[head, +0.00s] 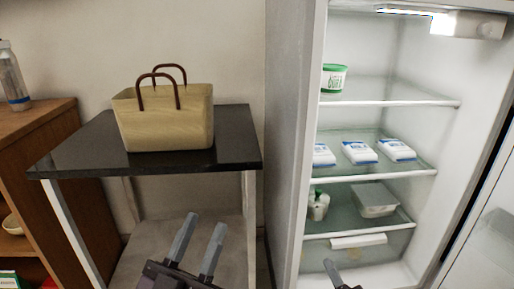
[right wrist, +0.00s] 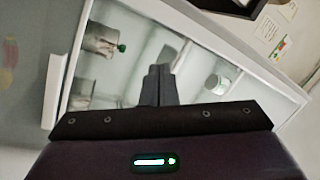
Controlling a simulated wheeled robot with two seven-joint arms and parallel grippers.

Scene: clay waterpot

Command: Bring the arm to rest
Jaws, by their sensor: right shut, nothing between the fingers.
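My left gripper (head: 205,222) shows at the bottom of the head view, its two grey fingers apart with nothing between them. It is in front of the dark-topped table. My right gripper (head: 332,268) shows only as a dark tip at the bottom edge, in front of the open fridge's lower part. In the right wrist view my right gripper (right wrist: 158,72) has its fingers together and holds nothing. The rest of the right arm is out of view.
An open fridge (head: 365,103) holds a green-lidded tub (head: 333,77), white packages (head: 359,152) and a clear container (head: 373,198). Its door (head: 487,235) stands open at right. A beige basket (head: 165,122) stands on the black tabletop (head: 235,140). A wooden cabinet (head: 40,135) with a bottle (head: 13,80) is at left.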

